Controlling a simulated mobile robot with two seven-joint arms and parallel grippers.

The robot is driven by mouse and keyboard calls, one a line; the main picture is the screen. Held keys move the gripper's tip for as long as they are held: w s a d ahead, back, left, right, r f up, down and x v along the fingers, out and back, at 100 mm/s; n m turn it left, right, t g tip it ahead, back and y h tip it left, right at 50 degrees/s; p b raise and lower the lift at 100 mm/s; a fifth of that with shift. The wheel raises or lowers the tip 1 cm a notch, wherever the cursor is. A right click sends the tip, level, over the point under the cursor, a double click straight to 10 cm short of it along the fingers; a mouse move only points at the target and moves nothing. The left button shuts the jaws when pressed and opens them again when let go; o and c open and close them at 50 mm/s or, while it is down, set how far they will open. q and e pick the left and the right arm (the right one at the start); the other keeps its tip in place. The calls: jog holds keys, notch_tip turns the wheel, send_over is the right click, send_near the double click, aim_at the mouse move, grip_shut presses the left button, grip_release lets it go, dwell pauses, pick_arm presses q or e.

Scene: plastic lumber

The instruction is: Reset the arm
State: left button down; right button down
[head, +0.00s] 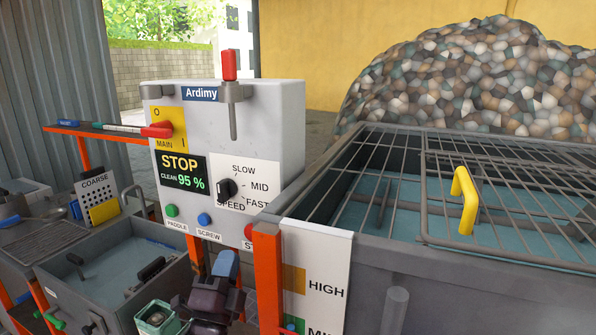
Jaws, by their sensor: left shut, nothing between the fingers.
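My left gripper (226,268) shows low in the head view, in front of the control box. It is a dark body with blue parts at its upper end, shut and empty. It sits below the box's row of buttons and left of an orange post (268,280). Its lower part is cut off by the bottom edge of the picture. My right gripper is not in view.
The grey control box (280,110) reads STOP and CLEAN 95 %. Its red MAIN lever (158,130) is at left. A tank (460,270) with a wire-grid lid and yellow handle (464,200) fills the right. Grey bins (110,285) stand at left.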

pick_arm(q)
jog(key=s+a+f+n+g+y, duration=0.1)
jog(key=s+a+f+n+g, duration=0.3)
jog(key=f+n, duration=0.4)
jog(key=s+a+f+n+g+y, duration=0.2)
jog(key=s+a+f+n+g, duration=0.3)
jog(key=f, duration=0.6)
jog(key=s+a+f+n+g, duration=0.1)
jog(key=s+a+f+g, duration=0.1)
jog(key=s+f, duration=0.4)
jog(key=s+a+f+n+g+y, duration=0.1)
jog(key=s+a+f+n+g, duration=0.1)
jog(key=s+f, duration=0.5)
jog(key=s+a, duration=0.1)
jog(key=s, duration=0.5)
jog(key=shift+s+f+n+y, duration=0.25)
jog(key=shift+s+n+y, duration=0.05)
jog(key=shift+s, duration=0.1)
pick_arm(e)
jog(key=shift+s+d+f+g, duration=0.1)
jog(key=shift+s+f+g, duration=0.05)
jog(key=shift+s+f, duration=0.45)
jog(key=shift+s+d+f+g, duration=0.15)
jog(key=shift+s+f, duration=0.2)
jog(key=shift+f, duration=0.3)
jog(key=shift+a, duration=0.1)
pick_arm(q)
jog(key=shift+w, duration=0.1)
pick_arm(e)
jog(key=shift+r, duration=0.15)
